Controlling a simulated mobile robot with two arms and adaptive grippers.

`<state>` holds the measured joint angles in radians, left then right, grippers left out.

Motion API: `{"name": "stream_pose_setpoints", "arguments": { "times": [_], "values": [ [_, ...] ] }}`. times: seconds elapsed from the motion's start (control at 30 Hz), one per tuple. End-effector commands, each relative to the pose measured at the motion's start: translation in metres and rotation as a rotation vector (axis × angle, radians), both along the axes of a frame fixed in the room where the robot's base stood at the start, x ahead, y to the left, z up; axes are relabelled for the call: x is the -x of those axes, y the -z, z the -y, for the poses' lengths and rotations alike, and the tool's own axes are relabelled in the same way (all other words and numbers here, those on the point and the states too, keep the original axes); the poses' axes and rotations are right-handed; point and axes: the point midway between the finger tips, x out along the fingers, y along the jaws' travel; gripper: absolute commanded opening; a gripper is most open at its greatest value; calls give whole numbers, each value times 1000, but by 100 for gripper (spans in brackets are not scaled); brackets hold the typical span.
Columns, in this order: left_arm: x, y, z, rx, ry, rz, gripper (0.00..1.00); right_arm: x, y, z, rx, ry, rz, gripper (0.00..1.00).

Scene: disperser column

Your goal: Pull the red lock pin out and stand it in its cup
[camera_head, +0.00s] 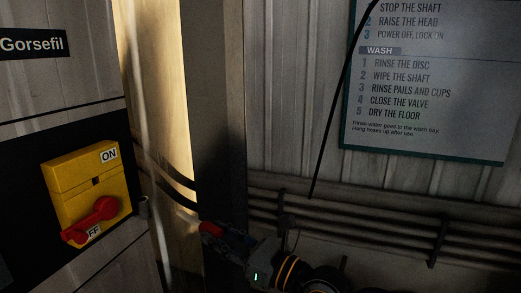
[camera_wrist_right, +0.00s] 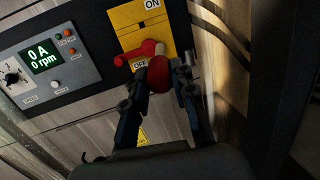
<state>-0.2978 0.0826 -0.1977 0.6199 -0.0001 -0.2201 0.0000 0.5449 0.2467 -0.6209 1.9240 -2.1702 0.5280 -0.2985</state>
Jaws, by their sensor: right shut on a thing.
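My right gripper (camera_head: 220,236) is shut on the red lock pin (camera_head: 209,229), whose rounded red end shows between the fingers in the right wrist view (camera_wrist_right: 160,77). The box has a red handle (camera_head: 92,218) turned toward OFF. A small grey cup (camera_head: 143,207) is fixed at the box's right side. My left gripper is not in view.
A wash sign (camera_head: 430,90) hangs on the ribbed wall at right, with pipes (camera_head: 380,222) running below it. A dark post (camera_head: 218,120) stands behind my right gripper. A control panel with a green display (camera_wrist_right: 44,54) is left of the box.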

Motion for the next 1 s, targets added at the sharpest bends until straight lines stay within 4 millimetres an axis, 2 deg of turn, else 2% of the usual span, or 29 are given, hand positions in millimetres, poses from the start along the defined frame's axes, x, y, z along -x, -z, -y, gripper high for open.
{"name": "stream_pose_setpoints", "arguments": {
  "times": [0.37, 1.0],
  "values": [
    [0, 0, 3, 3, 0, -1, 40, 51, 51, 78, -4, 294, -13, 0],
    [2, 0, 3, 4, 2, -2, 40, 142, 142, 225, 3, 856, -11, 0]
  ]
}}
